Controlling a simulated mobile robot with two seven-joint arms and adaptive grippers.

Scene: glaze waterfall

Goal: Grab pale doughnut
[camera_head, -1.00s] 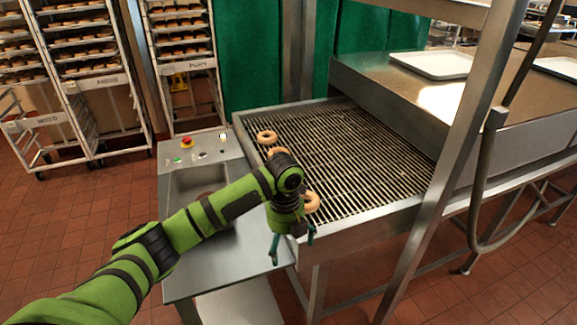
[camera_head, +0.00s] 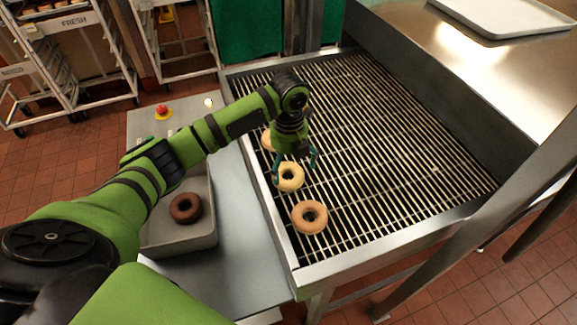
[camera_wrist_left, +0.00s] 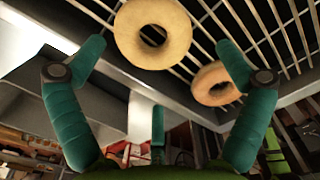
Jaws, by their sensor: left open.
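The pale doughnut (camera_head: 291,187), a light yellow ring, lies on the slatted metal grate in the head view. My left gripper (camera_head: 294,170) is above it, open and empty, with its teal fingers on either side of the ring's far part. In the left wrist view the pale doughnut (camera_wrist_left: 131,42) appears at the top centre, beyond the open left fingers (camera_wrist_left: 160,48). A tan doughnut (camera_head: 298,218) lies on the grate nearer the front. Another doughnut (camera_head: 266,140) lies farther back, partly hidden by my left wrist. My right gripper is not in view.
The grate (camera_head: 380,150) has a raised metal rim (camera_head: 262,215) along its left side. A sink-like tray (camera_head: 165,235) holds a chocolate doughnut (camera_head: 174,209). Most of the grate to the right is clear. A red button (camera_head: 162,110) sits on the panel at left.

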